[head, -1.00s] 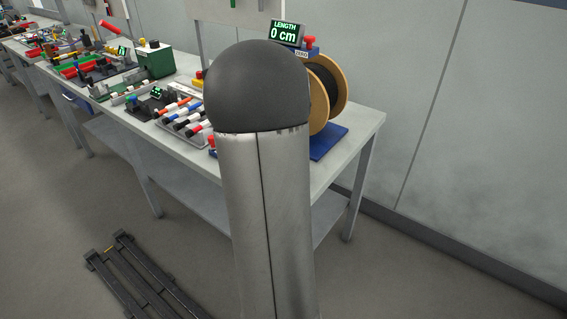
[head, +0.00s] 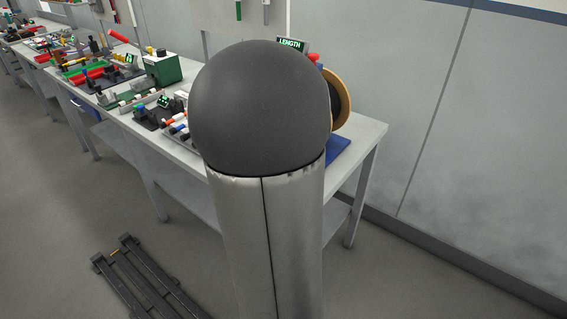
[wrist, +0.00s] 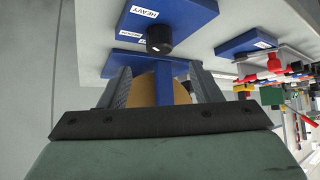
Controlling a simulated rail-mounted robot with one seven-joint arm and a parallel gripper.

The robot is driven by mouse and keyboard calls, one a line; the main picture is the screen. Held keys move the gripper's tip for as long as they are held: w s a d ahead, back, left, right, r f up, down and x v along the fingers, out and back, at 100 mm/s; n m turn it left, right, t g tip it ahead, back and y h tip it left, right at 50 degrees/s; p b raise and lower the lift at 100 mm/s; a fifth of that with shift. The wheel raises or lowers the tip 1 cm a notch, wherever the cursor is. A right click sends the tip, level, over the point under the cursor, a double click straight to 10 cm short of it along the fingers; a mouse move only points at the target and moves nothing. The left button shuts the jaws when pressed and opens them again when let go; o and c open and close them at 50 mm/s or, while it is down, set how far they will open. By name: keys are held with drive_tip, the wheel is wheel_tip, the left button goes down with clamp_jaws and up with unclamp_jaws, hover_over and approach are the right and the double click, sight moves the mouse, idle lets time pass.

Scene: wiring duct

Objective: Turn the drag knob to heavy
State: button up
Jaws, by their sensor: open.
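In the wrist view, the black drag knob (wrist: 159,39) sits on a blue block (wrist: 178,16). A white label reading HEAVY (wrist: 144,12) is on the block beside the knob, and a second label (wrist: 118,33) is too small to read. A small pale mark shows on the knob. My gripper (wrist: 159,72) is open, its two grey fingers apart and pointing toward the knob; the knob is beyond the fingertips, roughly midway between them. Nothing is held. In the head view my arm hides the knob and my gripper.
A tan spool (head: 343,105) stands on the bench (head: 363,140), partly behind my arm; its tan disc also shows between my fingers (wrist: 172,88). The LENGTH display (head: 292,43) is half covered. Another blue block (wrist: 232,42) and coloured parts (wrist: 275,68) are at the right of the wrist view.

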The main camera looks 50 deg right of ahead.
drive_tip(key=p+v, duration=0.4)
drive_tip(key=v, duration=0.4)
drive_tip(key=shift+a+r, duration=0.15)
drive_tip(key=shift+r, duration=0.1)
drive_tip(key=shift+s, duration=0.15)
